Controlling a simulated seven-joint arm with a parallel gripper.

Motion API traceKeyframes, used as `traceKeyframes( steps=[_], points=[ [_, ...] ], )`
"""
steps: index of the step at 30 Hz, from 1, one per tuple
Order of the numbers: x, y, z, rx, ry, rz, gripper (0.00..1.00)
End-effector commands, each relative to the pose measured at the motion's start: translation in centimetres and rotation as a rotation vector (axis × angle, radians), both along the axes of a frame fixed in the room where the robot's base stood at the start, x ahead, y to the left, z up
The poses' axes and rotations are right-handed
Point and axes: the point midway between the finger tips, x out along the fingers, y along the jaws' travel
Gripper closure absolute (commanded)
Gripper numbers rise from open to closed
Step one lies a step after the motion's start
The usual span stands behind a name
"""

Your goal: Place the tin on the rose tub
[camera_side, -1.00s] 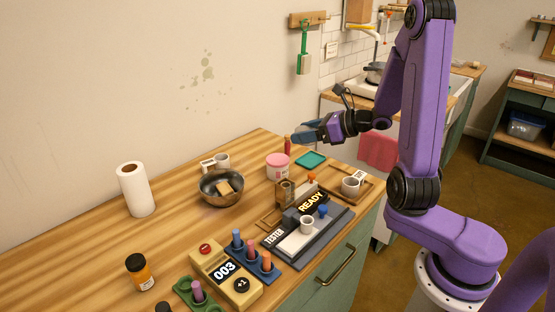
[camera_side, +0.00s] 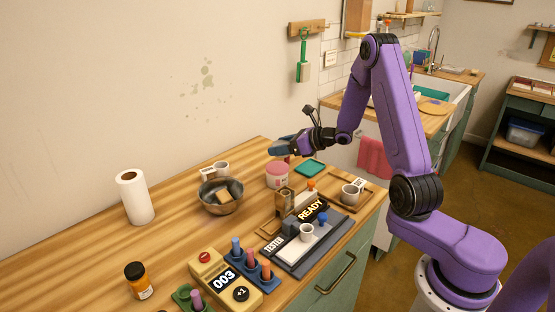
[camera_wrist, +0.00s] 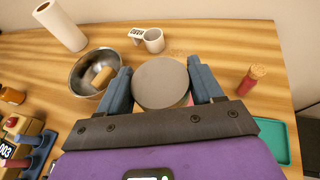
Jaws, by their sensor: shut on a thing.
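The tin (camera_wrist: 160,82) shows in the wrist view as a round grey disc between the two blue fingers of my gripper (camera_wrist: 160,76), which is shut on it. In the side view my gripper (camera_side: 281,148) is just above the rose tub (camera_side: 277,177), a white tub with a pink top and label. The fingers hide the tin there. In the wrist view only a pink sliver of the tub (camera_wrist: 188,101) shows beside and below the tin. I cannot tell whether the tin touches the tub.
A metal bowl (camera_side: 221,196) and a white mug (camera_side: 222,168) stand left of the tub. A red-brown bottle (camera_wrist: 251,79) stands near my right finger. The tester (camera_side: 300,240) is in front.

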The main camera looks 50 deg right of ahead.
Motion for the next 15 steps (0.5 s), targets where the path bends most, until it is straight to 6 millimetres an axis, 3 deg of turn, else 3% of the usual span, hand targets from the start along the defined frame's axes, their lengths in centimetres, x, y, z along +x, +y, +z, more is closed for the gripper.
traceKeyframes(
  steps=[5, 11, 15],
  points=[
    [1.4, -0.3, -1.8, -0.001, 0.000, 0.000, 0.66],
    [2.1, -0.5, -2.6, 0.000, -0.001, 0.000, 0.66],
    [2.3, -0.5, -4.4, 0.003, 0.002, 0.001, 0.66]
  ],
)
